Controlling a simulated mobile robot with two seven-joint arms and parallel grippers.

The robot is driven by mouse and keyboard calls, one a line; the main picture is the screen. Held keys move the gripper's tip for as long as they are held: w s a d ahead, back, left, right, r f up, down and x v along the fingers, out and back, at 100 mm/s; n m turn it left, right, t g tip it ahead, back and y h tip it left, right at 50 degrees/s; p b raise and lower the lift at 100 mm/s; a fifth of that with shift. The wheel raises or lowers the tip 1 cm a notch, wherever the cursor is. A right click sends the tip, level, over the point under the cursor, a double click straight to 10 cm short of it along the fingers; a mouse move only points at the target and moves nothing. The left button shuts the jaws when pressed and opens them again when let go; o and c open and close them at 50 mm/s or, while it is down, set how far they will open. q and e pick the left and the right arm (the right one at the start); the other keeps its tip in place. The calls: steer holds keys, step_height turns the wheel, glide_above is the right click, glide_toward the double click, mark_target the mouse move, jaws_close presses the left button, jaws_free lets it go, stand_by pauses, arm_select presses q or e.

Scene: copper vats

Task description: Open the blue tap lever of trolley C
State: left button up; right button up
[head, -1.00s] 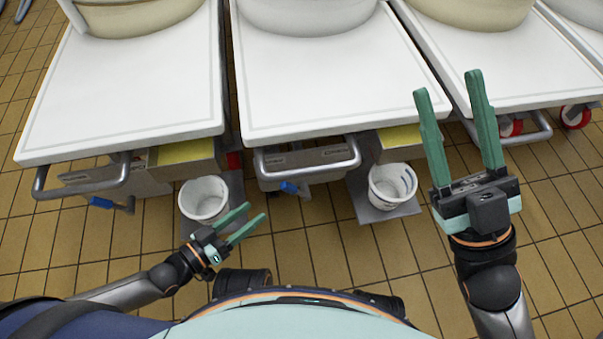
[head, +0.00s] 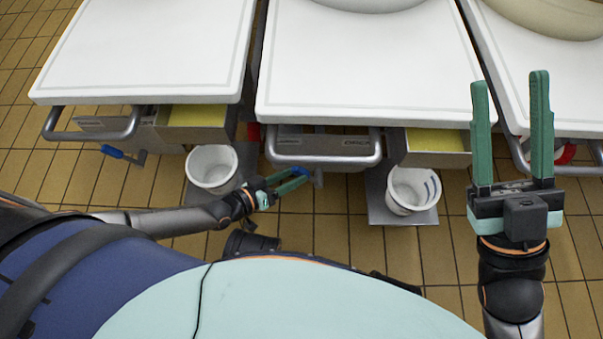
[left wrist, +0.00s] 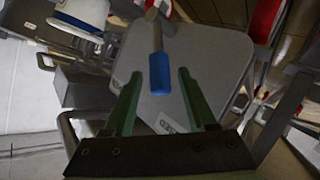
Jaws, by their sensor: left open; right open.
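The middle trolley (head: 370,85) has a tap lever with a blue handle under its front edge. In the left wrist view the blue handle (left wrist: 160,74) lies between the two fingers, with a gap on each side. My left gripper (head: 297,179) is open at this lever, in front of the trolley's metal handle, and its fingers partly hide the blue part in the head view. I cannot read which trolley is marked C. My right gripper (head: 509,82) is open and empty, in front of the gap between the middle and right trolleys.
The left trolley (head: 150,60) has its own blue lever (head: 113,152). A white bucket (head: 211,168) stands left of my left gripper, and another white bucket (head: 413,190) stands on a grey plate to the right. A metal bar handle (head: 325,160) runs close above the gripper.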

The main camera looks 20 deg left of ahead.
mark_target(301, 173)
arm_select(q)
steer(key=shift+b+x, duration=0.5)
steer(key=shift+x, duration=1.45)
jaws_close()
